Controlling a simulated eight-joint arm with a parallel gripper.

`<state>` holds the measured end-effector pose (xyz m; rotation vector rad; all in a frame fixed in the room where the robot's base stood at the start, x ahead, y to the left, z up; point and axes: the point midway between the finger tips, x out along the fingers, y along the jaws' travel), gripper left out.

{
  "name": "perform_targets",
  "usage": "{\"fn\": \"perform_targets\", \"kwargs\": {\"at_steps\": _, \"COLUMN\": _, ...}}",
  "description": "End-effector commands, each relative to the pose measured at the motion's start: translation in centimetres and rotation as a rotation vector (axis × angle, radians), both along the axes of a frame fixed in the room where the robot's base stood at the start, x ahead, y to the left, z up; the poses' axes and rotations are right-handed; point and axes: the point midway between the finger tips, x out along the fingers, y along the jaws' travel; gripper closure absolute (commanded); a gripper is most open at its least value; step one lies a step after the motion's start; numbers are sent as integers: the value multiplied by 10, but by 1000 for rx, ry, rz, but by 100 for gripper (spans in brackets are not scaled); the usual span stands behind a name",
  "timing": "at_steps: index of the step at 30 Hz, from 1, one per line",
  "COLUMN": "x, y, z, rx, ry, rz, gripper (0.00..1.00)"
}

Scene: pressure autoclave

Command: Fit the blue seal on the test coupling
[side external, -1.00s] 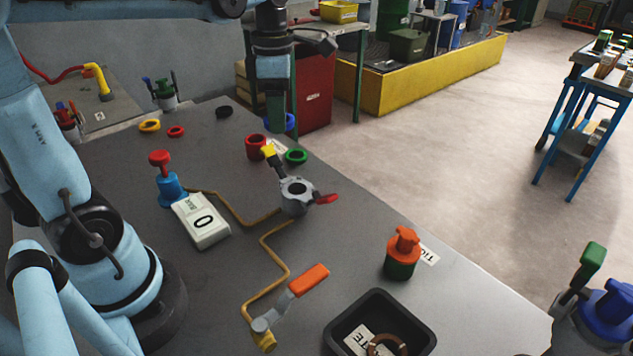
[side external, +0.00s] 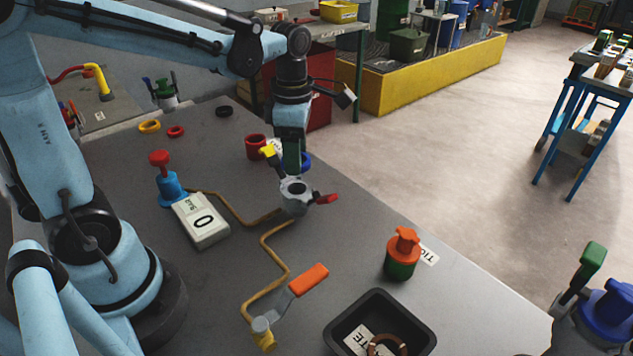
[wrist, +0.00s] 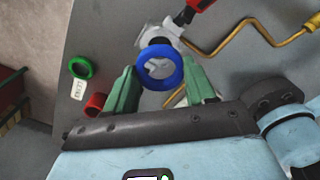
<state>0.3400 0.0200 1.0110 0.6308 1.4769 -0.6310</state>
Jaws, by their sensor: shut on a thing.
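My gripper (wrist: 160,88) is shut on the blue seal (wrist: 160,67), a ring held between its green fingers in the wrist view. In the side view the blue seal (side external: 305,161) shows partly behind my gripper (side external: 292,165). The test coupling (side external: 296,192) is a grey metal fitting with a round opening, a red handle on the right and a yellow-tipped lever on the left. My gripper is just behind and above the coupling in the side view. The coupling (wrist: 163,38) lies beyond the seal in the wrist view. I cannot tell whether they touch.
A green ring (wrist: 80,67) and a red cup (side external: 255,146) are near the coupling. Yellow (side external: 149,126), red (side external: 176,131) and black rings (side external: 223,111) lie further back. A gauge box (side external: 201,220), orange-handled valve (side external: 290,298), orange-topped canister (side external: 402,253) and black tray (side external: 340,328) stand around it.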

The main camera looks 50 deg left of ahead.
Motion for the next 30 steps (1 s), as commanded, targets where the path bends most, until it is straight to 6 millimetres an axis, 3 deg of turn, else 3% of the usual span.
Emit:
{"fn": "perform_targets", "kwargs": {"at_steps": 18, "x": 0, "y": 0, "z": -42, "rx": 0, "ry": 0, "rz": 0, "gripper": 74}}
{"fn": "perform_targets", "kwargs": {"at_steps": 30, "x": 0, "y": 0, "z": -48, "rx": 0, "ry": 0, "rz": 0, "gripper": 74}}
